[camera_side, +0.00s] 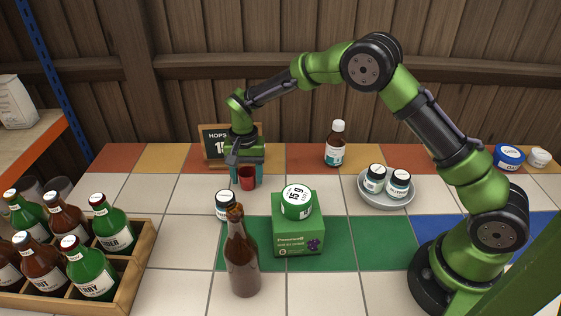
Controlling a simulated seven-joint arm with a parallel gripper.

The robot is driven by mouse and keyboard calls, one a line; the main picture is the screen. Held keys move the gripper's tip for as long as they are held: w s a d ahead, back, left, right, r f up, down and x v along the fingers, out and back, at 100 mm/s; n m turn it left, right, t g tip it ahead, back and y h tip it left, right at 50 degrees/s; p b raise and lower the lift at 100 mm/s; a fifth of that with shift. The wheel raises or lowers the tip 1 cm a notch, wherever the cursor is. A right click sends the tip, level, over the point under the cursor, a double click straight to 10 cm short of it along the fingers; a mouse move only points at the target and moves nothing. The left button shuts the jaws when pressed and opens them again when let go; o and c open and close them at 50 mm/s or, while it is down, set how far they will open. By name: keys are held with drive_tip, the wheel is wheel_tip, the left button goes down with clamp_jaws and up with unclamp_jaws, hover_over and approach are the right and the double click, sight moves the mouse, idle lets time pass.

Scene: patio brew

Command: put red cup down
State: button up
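The red cup (247,179) is small and upright at the left centre of the tiled table, in front of the chalkboard sign. My gripper (246,172) points down over it, with its teal fingers on both sides of the cup. The fingers look closed around the cup, one at its left and one at its right. The cup's base is at or just above the white tiles; I cannot tell whether it touches them.
A green box (299,241) carries a green tub (297,202). A wooden crate (128,270) of bottles is at left. A plate (385,203) with two jars is right. White tiles left of the cup are clear.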

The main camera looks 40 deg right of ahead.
drive_tip(key=shift+o, duration=1.4)
drive_tip(key=shift+r, duration=0.1)
drive_tip(key=s+d+r+n+t+y, duration=0.1)
drive_tip(key=s+r, duration=0.2)
drive_tip(key=r, duration=0.7)
drive_tip(key=s+d+r+t, duration=0.1)
drive_tip(key=s+d+r, duration=0.15)
drive_tip(key=r, duration=0.75)
drive_tip(key=s+d+r+n+t, duration=0.1)
drive_tip(key=s+n+t, duration=0.1)
drive_tip(key=s, duration=0.9)
drive_tip(key=s+d+r+n+t+y, duration=0.1)
drive_tip(key=s+d+n+t, duration=0.1)
drive_tip(key=s, duration=0.8)
drive_tip(key=shift+s+r+t, duration=0.35)
drive_tip(key=shift+s+t, duration=0.05)
drive_tip(key=shift+t, duration=0.2)
